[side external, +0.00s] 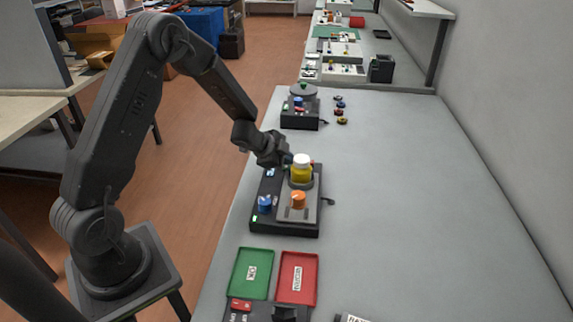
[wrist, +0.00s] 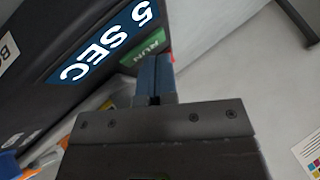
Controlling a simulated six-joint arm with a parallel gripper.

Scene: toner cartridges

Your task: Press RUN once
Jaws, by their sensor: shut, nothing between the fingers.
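The black machine (side external: 283,232) stands on the grey table, with a yellow jar with a white cap (side external: 302,172), an orange knob (side external: 298,200) and a blue knob (side external: 264,204) on it. In the wrist view a green panel reading RUN (wrist: 142,53) is beside a blue panel reading 5 SEC (wrist: 88,58). My gripper (side external: 284,161) is at the machine's far end, close to the jar. In the wrist view my gripper (wrist: 154,78) is shut and empty, its fingers beside the RUN panel. A bit of red shows behind the fingers. Contact cannot be told.
A green tray (side external: 236,287) and a red tray (side external: 313,288) lie nearer the camera. Another black device (side external: 300,122) and several small coloured pieces (side external: 340,108) are farther back. The table's right side is clear up to the wall.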

